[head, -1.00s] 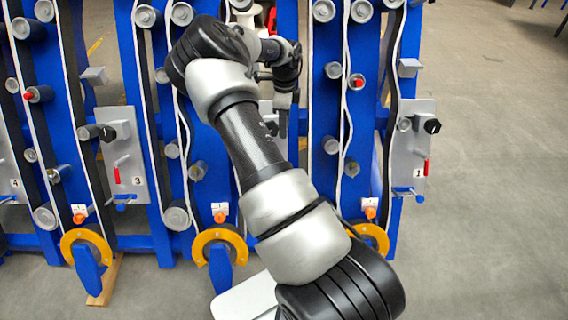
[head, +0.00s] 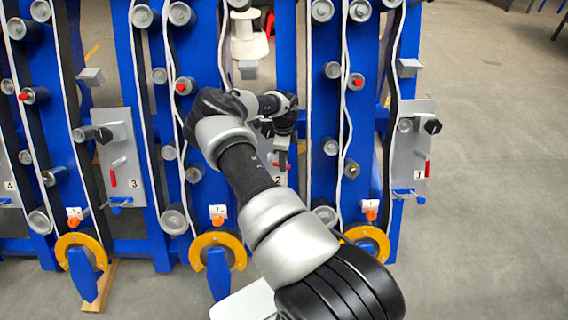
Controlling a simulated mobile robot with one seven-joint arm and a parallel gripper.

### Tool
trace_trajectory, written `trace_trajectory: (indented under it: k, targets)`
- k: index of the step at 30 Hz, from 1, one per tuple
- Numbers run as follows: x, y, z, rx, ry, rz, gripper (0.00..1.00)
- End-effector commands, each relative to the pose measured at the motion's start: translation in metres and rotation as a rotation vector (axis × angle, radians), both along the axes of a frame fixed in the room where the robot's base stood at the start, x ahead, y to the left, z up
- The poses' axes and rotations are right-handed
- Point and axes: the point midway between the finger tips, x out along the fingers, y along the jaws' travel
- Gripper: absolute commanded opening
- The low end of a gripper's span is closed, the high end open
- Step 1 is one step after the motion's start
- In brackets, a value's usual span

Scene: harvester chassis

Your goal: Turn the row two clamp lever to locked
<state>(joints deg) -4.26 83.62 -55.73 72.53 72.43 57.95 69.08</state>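The row two panel (head: 265,178) is a grey plate with the number 2 on it, mostly covered by my arm. A small red lever (head: 285,166) shows on it just above the number and seems to lie near level. My gripper (head: 282,157) points down in front of this panel, close to the red lever. I cannot tell whether they touch. The fingers are small and dark here, so I cannot tell whether they are open or shut. The rest of the row two plate is hidden.
The row one panel (head: 408,150) on the right and row three panel (head: 118,150) on the left have upright red handles, black knobs and blue brackets. Blue posts, rollers and white cords flank row two. Orange rings (head: 217,240) stand below. Open floor lies at right.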

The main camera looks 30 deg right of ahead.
Motion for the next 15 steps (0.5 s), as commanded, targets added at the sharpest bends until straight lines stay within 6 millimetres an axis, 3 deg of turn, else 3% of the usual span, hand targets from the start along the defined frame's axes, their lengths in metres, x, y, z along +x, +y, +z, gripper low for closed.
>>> trace_trajectory:
  k: [4, 13, 15]
  targets:
    - [0.0001, -0.0004, -0.0112, 0.0, 0.0, 0.0, 0.33]
    - [0.0005, -0.0003, -0.0127, 0.001, -0.001, 0.0, 0.33]
    - [0.0005, -0.0003, -0.0127, 0.001, -0.001, 0.0, 0.22]
